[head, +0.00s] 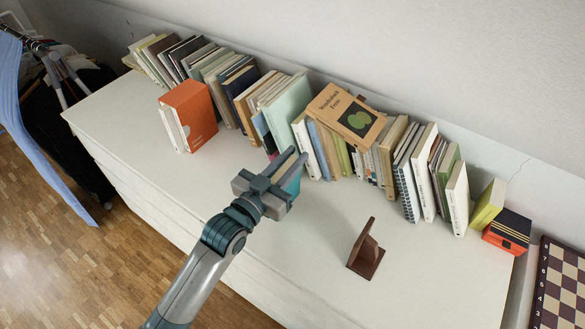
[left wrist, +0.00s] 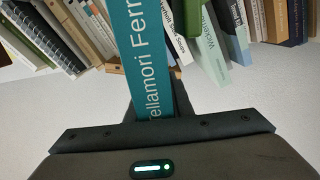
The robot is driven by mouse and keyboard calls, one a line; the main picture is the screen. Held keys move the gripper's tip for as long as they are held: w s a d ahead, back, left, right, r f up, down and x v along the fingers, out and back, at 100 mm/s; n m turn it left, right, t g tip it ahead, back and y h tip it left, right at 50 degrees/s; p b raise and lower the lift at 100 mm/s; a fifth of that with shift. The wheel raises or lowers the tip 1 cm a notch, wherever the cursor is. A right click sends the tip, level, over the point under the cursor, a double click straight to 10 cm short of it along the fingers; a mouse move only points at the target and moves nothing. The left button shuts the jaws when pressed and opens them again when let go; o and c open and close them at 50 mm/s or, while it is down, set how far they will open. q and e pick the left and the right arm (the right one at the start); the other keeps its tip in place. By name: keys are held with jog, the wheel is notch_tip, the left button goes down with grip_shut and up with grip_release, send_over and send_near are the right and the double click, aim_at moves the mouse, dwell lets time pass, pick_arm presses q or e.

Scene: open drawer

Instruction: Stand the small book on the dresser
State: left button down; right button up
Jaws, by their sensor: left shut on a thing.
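My left gripper (head: 289,163) reaches over the white dresser (head: 225,185), in front of the row of books. It is shut on a small teal book (head: 294,184), which is mostly hidden behind the gripper in the head view. In the left wrist view the teal book (left wrist: 147,55) sits between the fingers, with white lettering running along its spine. I cannot tell whether its lower end touches the dresser top. My right gripper is not in view.
A long row of books (head: 290,103) stands along the wall, with a tan book (head: 345,117) lying on top. An orange box-like set (head: 190,115) stands at the left. A brown bookend (head: 367,252) stands at front right. A chessboard (head: 558,290) is at far right. The dresser top around the bookend is clear.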

pick_arm(q)
jog(key=shift+f, duration=0.2)
notch_tip(320, 180, down, 4)
jog(key=shift+r+p, duration=0.25)
jog(key=shift+p, duration=0.2)
jog(key=shift+f, duration=0.2)
jog(key=c, duration=1.6)
grip_release()
jog(key=shift+o, duration=0.2)
